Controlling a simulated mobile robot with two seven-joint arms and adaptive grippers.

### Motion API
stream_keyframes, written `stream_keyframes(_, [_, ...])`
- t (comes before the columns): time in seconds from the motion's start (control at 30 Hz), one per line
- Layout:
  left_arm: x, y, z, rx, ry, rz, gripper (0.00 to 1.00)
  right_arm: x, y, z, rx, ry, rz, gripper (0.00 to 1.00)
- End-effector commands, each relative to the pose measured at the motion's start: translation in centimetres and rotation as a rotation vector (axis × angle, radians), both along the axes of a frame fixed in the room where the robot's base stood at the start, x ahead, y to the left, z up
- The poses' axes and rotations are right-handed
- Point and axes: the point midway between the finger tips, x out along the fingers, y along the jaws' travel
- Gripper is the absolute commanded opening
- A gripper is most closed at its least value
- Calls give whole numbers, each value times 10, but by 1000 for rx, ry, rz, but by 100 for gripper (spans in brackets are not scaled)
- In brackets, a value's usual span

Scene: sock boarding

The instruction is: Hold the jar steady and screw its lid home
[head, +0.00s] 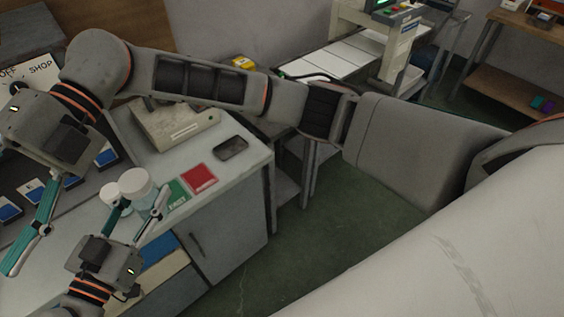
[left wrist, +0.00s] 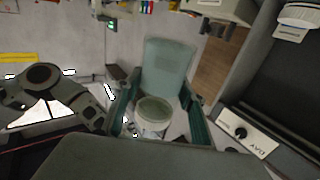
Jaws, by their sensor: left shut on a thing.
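In the head view a jar with a white top (head: 138,184) and pale glass stands on the bench at lower left. A smaller white-topped item (head: 112,194) is close to its left. My left gripper (head: 134,212) comes up from the lower left with its fingers beside these, shut on the jar. In the left wrist view the jar (left wrist: 153,116) is a round pale cylinder with a grey-green top between the two teal fingers. My right gripper (head: 35,225) is farther left over the bench, its teal finger seen edge-on. Its opening cannot be made out.
A red card (head: 199,178), a green card (head: 177,194) and a dark phone (head: 231,148) lie right of the jar. A beige device (head: 174,126) stands behind. Several blue-labelled items line the left. My right arm spans above; the green floor (head: 300,240) is clear.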

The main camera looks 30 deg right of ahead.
Motion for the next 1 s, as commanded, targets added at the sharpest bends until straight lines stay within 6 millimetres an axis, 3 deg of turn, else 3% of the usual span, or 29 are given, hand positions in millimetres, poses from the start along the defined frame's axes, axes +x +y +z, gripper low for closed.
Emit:
stream_keyframes(0.17, [0, 0, 1, -1, -1, 0, 0, 13, 0, 29, 248, 209, -100, 58])
stream_keyframes(0.3, [0, 0, 1, 0, -1, 0, 0, 39, -11, 47, 416, 367, -215, 58])
stream_keyframes(0.43, [0, 0, 1, 0, -1, 0, 0, 74, -30, 52, 550, 514, -348, 58])
stream_keyframes(0.57, [0, 0, 1, 0, -1, 0, 0, 113, -56, 45, 660, 658, -503, 58])
stream_keyframes(0.77, [0, 0, 1, 0, -1, 0, 0, 173, -110, 3, 775, 876, -775, 58])
stream_keyframes(0.87, [0, 0, 1, 0, -1, 0, 0, 199, -141, -31, 805, 979, -921, 58])
stream_keyframes(1.0, [0, 0, 1, 0, -1, 0, 0, 222, -185, -93, 815, 1114, -1133, 58])
